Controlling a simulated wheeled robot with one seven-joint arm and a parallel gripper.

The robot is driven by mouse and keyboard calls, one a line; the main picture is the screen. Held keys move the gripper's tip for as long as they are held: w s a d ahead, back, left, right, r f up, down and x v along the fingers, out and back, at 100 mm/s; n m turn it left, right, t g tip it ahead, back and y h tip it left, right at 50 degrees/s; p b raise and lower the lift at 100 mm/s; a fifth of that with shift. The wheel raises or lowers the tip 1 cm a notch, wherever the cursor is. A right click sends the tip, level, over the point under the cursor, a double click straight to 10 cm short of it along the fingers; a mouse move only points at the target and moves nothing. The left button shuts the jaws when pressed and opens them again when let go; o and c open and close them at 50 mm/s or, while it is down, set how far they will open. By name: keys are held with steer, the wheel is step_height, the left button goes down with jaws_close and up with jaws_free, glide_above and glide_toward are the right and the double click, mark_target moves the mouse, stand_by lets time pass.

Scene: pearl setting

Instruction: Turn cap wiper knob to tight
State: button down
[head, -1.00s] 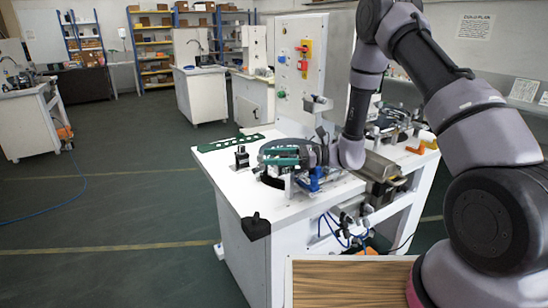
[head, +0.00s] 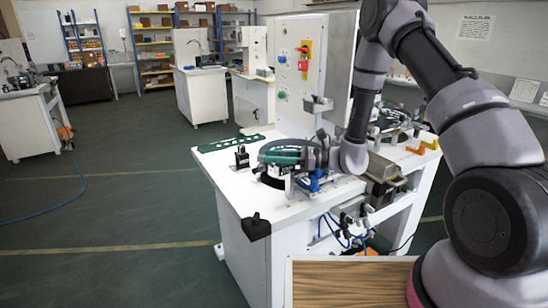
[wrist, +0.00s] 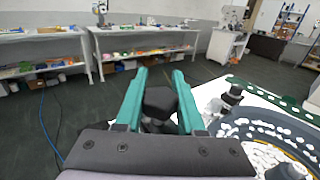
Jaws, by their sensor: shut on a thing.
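A dark, faceted knob (wrist: 160,101) sits between the two teal fingers of my gripper (wrist: 160,82) in the wrist view. My gripper is shut on it, and the fingers hide parts of its sides. In the head view my gripper (head: 284,156) is low over the round bowl area on the white workbench, with its fingers pointing left. The knob cannot be made out clearly there. No tight mark or pointer on the knob is readable.
A round bowl (wrist: 262,128) with many white pieces lies right of my gripper in the wrist view. A small black-topped post (head: 242,157) stands left of it on the white bench (head: 222,178). A control panel (head: 303,75) rises behind.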

steer(key=c, duration=0.5)
jaws_free()
steer(key=d, duration=1.1)
steer(key=shift+s, duration=0.25)
steer(key=s+d+r+n+g+h, duration=0.35)
steer(key=s+r+n+h, duration=0.45)
steer(key=r, duration=0.6)
steer(key=s+d+r+n+t+h, duration=0.2)
steer(key=s+d+r+t, duration=0.1)
steer(key=d+r, duration=0.1)
steer(key=s+d+r+n+t+h, duration=0.2)
steer(key=s+d+r+t+h, duration=0.1)
steer(key=s+d+r, duration=0.1)
steer(key=s+d+r+n+t+h, duration=0.2)
steer(key=s+d+r+t+h, duration=0.1)
steer(key=d+r, duration=0.3)
steer(key=shift+s+r+t, duration=0.35)
